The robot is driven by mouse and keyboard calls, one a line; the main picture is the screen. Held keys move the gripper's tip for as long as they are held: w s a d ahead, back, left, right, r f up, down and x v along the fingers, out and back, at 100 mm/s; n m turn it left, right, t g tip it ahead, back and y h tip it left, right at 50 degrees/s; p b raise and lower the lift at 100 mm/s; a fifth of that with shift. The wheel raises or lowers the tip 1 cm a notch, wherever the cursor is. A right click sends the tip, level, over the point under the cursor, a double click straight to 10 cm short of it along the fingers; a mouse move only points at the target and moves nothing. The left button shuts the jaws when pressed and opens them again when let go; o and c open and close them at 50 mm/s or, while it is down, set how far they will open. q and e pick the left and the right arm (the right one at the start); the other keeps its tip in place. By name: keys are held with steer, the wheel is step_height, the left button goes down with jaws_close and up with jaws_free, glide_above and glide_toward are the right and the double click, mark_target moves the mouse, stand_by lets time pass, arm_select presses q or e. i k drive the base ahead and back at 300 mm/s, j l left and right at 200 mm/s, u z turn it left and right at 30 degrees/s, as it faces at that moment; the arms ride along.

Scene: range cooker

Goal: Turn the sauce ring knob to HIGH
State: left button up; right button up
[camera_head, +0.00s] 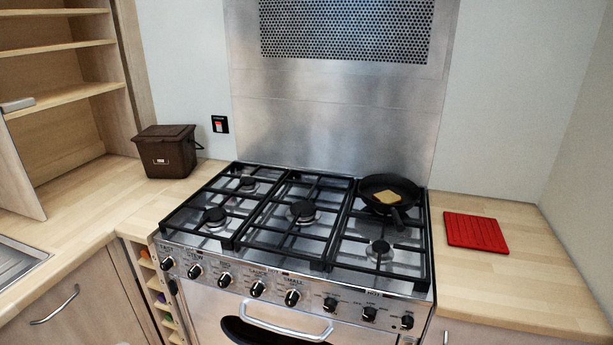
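The range cooker (300,262) stands in the middle of the head view, with a row of several dark knobs along its front panel. The left part of the row has larger knobs, including a fourth knob (257,288) and a fifth knob (291,297). Their pointer settings are too small to read. No flame shows on the burners. Neither of my grippers is in view.
A black pan (389,188) with a yellowish slice in it sits on the back right burner. A red mat (475,232) lies on the right worktop. A brown bin (166,151) stands on the left worktop. The oven handle (287,322) juts out below the knobs.

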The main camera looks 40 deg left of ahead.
mark_target(259, 286)
steer(key=u, duration=1.7)
